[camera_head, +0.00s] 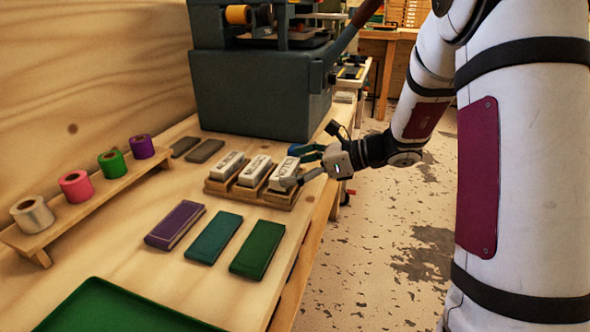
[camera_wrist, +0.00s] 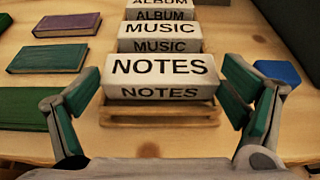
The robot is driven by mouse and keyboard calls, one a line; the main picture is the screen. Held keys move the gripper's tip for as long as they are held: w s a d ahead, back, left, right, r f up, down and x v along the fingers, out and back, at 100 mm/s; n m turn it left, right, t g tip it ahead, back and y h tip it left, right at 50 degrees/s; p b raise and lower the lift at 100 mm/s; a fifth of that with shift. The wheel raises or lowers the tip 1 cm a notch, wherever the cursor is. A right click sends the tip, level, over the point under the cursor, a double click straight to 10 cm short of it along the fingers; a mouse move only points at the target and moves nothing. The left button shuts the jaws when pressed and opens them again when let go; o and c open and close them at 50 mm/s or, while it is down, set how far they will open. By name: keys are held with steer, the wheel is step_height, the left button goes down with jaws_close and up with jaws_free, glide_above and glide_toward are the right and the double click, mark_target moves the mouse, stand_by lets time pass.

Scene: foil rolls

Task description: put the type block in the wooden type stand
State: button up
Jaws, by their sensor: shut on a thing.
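In the wrist view the NOTES block (camera_wrist: 160,68) sits between my green-padded fingers, over the near slot of the stand (camera_wrist: 160,112). I cannot tell whether its base is fully seated. The MUSIC block (camera_wrist: 160,30) and the ALBUM block (camera_wrist: 160,13) stand in the other slots.
Purple (camera_head: 176,225), blue (camera_head: 214,238) and green (camera_head: 257,250) books lie in front of the stand. A dark press (camera_head: 260,95) stands behind. A rack (camera_head: 100,192) of foil rolls is at left, a green tray (camera_head: 110,310) at the front. The bench's right edge is close.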

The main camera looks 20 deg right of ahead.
steer(key=shift+f+b, duration=0.35)
steer(key=shift+f, duration=0.15)
steer(key=o, duration=1.2)
steer(key=shift+r, duration=0.1)
